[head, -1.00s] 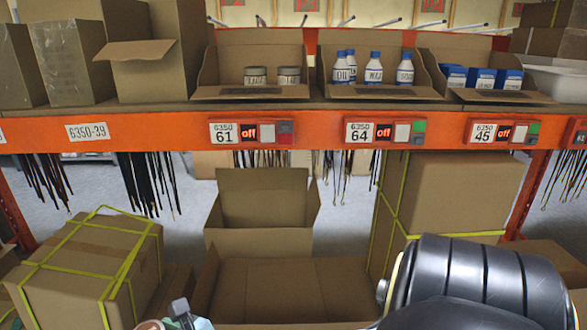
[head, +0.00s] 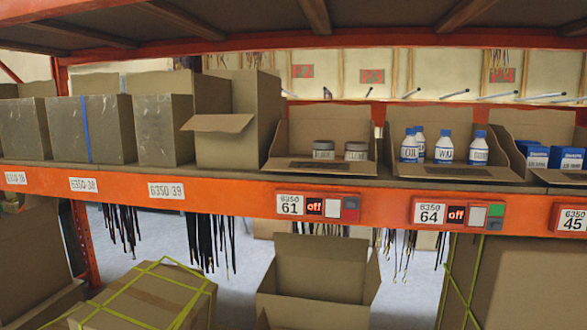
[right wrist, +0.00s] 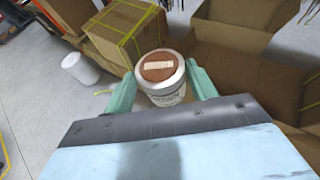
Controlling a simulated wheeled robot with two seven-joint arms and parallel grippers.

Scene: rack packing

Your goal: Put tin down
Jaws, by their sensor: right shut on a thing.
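In the right wrist view a white tin (right wrist: 162,80) with a brown lid and a pale label sits between the green fingers of my right gripper (right wrist: 162,88). The gripper is shut on it. The tin is held above the floor, beside an open cardboard box (right wrist: 215,68) in that view. The tin and both grippers are out of the head view. Two small grey tins (head: 340,151) stand in the open shelf bin above the label 61.
An orange shelf (head: 240,199) crosses the head view, with bins of white bottles (head: 442,148) and blue packs (head: 550,157). A box with yellow straps (head: 150,295) and an open carton (head: 318,275) stand below.

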